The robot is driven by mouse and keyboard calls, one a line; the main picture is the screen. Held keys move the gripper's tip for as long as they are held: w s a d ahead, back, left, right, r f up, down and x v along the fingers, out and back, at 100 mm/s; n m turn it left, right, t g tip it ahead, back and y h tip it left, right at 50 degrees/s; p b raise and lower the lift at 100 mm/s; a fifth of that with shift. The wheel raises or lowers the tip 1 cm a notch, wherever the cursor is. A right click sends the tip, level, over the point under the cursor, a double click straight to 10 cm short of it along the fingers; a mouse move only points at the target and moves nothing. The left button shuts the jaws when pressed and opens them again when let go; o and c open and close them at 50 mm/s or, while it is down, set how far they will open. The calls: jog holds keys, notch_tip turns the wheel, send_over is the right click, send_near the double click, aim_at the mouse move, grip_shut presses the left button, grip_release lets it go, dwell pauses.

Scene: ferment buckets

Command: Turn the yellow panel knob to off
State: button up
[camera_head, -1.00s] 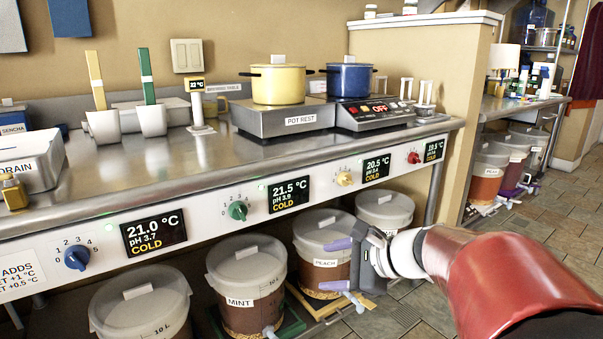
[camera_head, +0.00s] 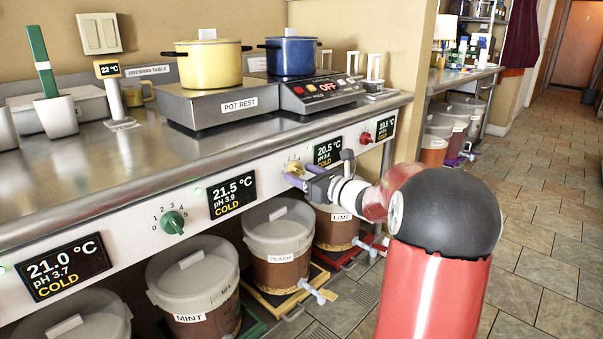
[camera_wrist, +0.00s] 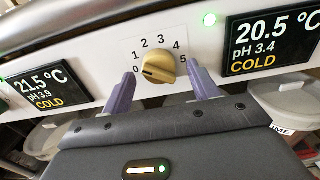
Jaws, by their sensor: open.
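The yellow knob (camera_wrist: 158,67) is on the white panel (camera_wrist: 108,50), inside a dial numbered 0 to 5. A dark line on its face slants toward the lower numbers at left; I cannot tell its exact setting. In the head view the knob (camera_head: 293,167) is partly hidden by my gripper (camera_head: 306,175). In the wrist view the two purple fingers of my gripper (camera_wrist: 162,77) stand open, one on each side of the knob, with a visible gap to it. The display (camera_wrist: 272,42) right of the knob reads 20.5 °C, pH 3.4, COLD.
A green knob (camera_head: 172,222) and a red knob (camera_head: 366,138) sit along the same panel. A green light (camera_wrist: 209,19) is lit above the dial. Lidded buckets (camera_head: 280,245) stand below. The steel counter (camera_head: 200,150) overhangs above, carrying yellow and blue pots.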

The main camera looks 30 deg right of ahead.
jog(key=shift+w+a, duration=0.15)
jog(key=shift+w, duration=0.15)
jog(key=c, duration=1)
jog(key=shift+o, duration=0.2)
jog(key=shift+f+b, duration=0.1)
jog(key=shift+b, duration=0.2)
